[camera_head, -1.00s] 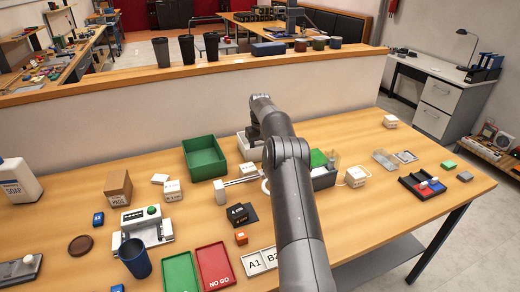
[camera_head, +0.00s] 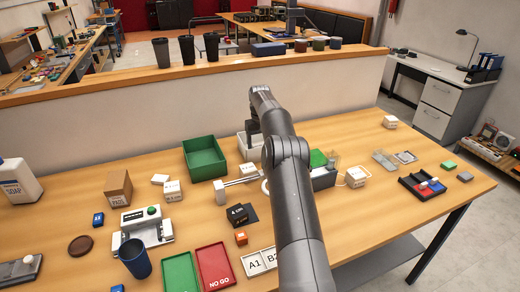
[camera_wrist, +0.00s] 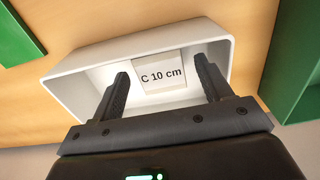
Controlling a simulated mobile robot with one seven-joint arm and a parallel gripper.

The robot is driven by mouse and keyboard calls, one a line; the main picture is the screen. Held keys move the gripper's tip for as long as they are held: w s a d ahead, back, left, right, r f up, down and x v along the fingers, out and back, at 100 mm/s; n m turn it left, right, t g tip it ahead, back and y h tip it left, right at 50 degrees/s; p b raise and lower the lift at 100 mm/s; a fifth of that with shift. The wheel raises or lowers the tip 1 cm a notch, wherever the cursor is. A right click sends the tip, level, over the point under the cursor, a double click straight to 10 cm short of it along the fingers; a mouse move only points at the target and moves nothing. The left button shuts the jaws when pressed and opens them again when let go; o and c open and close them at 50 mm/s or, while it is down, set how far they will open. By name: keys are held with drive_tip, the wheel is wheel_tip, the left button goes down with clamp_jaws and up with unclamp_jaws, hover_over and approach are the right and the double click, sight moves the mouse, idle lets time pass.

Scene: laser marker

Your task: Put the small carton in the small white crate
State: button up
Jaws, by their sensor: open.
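The small white crate (camera_wrist: 66,78) fills the middle of the wrist view. In the head view the crate (camera_head: 243,150) is partly hidden behind my arm. A small white carton (camera_wrist: 160,76) marked "C 10 cm" is inside the crate, against or near its floor. My gripper (camera_wrist: 163,70) is over the crate, with its fingers open on either side of the carton's label in the picture. No finger clearly touches the carton. The carton cannot be seen in the head view.
A green crate (camera_head: 205,158) stands left of the white crate. Green edges show at both sides of the wrist view. White cartons (camera_head: 172,191) and red and green trays (camera_head: 213,264) are elsewhere on the table.

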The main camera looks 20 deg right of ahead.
wheel_tip(320, 180, up, 4)
drive_tip(key=shift+r, duration=0.2)
drive_tip(key=s+a+r+t, duration=0.1)
drive_tip(key=s+a+r, duration=0.4)
drive_tip(key=r, duration=0.4)
drive_tip(key=s+a+r+t, duration=0.1)
drive_tip(key=s+a+r, duration=0.45)
drive_tip(key=r, duration=0.35)
drive_tip(key=s+a+r+t, duration=0.1)
drive_tip(key=s+a+r, duration=0.2)
drive_tip(key=s, duration=0.5)
drive_tip(key=s+a+r, duration=0.3)
drive_tip(key=s, duration=0.6)
drive_tip(key=s+a+f+t, duration=0.1)
drive_tip(key=s+f, duration=0.4)
drive_tip(key=s, duration=0.7)
drive_tip(key=s+a+f+t, duration=0.1)
drive_tip(key=s+a+f, duration=0.2)
drive_tip(key=s, duration=1)
wheel_tip(320, 180, down, 2)
drive_tip(key=shift+f+t, duration=0.1)
drive_tip(key=shift+t, duration=0.2)
